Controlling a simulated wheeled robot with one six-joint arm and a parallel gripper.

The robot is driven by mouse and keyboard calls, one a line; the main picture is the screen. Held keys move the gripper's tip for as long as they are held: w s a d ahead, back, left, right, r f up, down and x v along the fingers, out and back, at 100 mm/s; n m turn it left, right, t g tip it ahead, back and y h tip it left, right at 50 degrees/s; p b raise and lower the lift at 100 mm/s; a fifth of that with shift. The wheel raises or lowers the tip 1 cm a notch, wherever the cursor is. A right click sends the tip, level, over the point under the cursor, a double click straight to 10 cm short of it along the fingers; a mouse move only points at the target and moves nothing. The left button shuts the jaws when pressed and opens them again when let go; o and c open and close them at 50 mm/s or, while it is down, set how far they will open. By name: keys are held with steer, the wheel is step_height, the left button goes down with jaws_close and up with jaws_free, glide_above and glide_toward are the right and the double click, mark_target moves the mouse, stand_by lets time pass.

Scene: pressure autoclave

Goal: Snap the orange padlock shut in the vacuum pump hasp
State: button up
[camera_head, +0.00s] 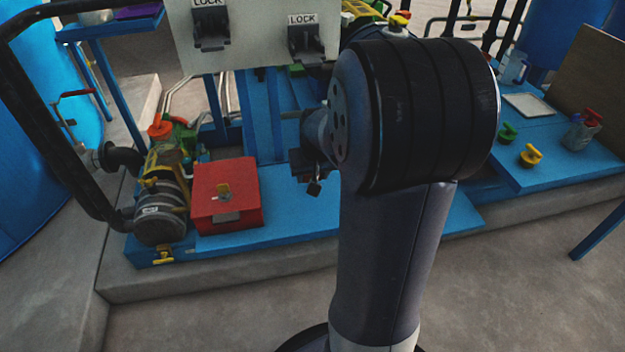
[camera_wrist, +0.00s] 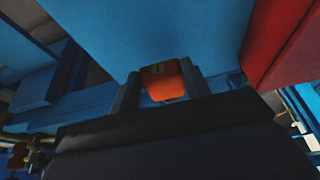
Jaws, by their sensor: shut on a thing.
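The orange padlock (camera_wrist: 164,82) sits between the two dark fingers of my gripper (camera_head: 312,178) in the wrist view. The fingers are shut on it, and its keyhole face shows. In the head view my arm hides much of the gripper, and only a small dark shape shows at its tip, in front of the blue frame. The likely vacuum pump (camera_head: 160,212), a grey cylinder with yellow parts, stands at the left of the blue skid, left of and apart from my gripper. I cannot make out its hasp, nor whether the padlock's shackle is open.
A red box (camera_head: 226,196) with a yellow fitting stands between the pump and my gripper. A pale panel (camera_head: 258,50) with LOCK-labelled dark fittings hangs above. A dark bent pipe (camera_head: 50,140) runs at the left. Green (camera_head: 507,132) and yellow (camera_head: 530,156) padlocks rest on the right platform.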

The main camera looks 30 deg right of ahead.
mark_target(312, 61)
steer(key=w+d+p+v, duration=0.1)
steer(key=p+v, duration=1.3)
steer(key=w+d+r+p+v, duration=0.1)
steer(key=w+p+v, duration=0.1)
steer(key=p+v, duration=1.3)
steer(key=shift+r, duration=0.45)
steer(key=shift+w, duration=0.1)
steer(key=shift+w+d, duration=0.25)
steer(key=shift+w, duration=0.65)
steer(key=shift+w+d, duration=0.25)
steer(key=shift+w, duration=0.65)
steer(key=shift+w+d, duration=0.3)
steer(key=shift+w, duration=0.65)
steer(key=shift+w+d, duration=0.25)
steer(key=shift+w, duration=0.6)
steer(key=shift+w+d, duration=0.2)
steer(key=shift+w, duration=0.6)
steer(key=shift+w+d, duration=0.25)
steer(key=shift+w, duration=0.6)
